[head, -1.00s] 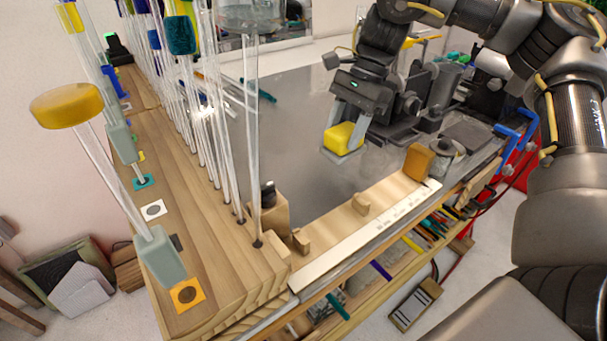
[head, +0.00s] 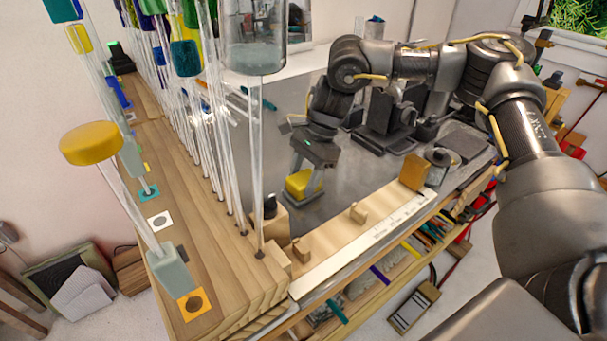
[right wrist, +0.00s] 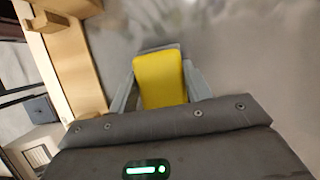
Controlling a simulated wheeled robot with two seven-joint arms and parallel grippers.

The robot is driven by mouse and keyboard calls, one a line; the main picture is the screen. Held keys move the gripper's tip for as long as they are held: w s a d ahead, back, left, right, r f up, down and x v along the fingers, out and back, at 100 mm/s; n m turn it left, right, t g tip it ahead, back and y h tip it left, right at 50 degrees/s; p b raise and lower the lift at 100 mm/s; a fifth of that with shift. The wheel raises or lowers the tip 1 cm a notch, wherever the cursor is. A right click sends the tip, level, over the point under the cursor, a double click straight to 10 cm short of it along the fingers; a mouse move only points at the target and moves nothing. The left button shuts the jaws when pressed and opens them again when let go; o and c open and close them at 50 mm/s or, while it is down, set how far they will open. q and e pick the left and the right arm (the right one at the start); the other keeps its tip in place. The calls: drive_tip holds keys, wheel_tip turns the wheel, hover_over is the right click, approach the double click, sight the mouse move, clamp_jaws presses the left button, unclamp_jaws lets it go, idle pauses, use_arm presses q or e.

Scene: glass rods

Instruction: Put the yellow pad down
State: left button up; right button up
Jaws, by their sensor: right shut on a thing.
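The yellow pad (head: 299,182) is a small yellow block between the fingers of my right gripper (head: 303,187). The gripper is shut on it and points down over the grey metal tabletop (head: 340,195). In the right wrist view the pad (right wrist: 160,79) sits between both fingers, with a grey edge showing at its far end. I cannot tell whether the pad touches the tabletop. My left gripper is not in view.
A wooden rack (head: 185,185) with tall glass rods stands left of the gripper. A wooden strip with small blocks and a ruler (head: 370,239) runs along the front edge. An orange-brown block (head: 415,172) stands at its right end. Grey machinery (head: 390,120) is behind. Bare metal lies around the gripper.

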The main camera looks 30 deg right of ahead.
sight(306, 175)
drive_tip(key=shift+s+d+f, duration=0.1)
drive_tip(key=shift+s+f, duration=0.05)
drive_tip(key=shift+f, duration=0.05)
drive_tip(key=o, duration=1)
drive_tip(key=shift+c, duration=0.2)
drive_tip(key=shift+f, duration=0.1)
drive_tip(key=shift+b, duration=0.45)
drive_tip(key=v, duration=0.1)
drive_tip(key=b+v, duration=0.1)
drive_tip(key=v, duration=0.1)
drive_tip(key=w+b+v, duration=0.1)
drive_tip(key=shift+d, duration=0.35)
drive_tip(key=v, duration=0.6)
drive_tip(key=shift+s+r, duration=0.15)
drive_tip(key=shift+r, duration=0.05)
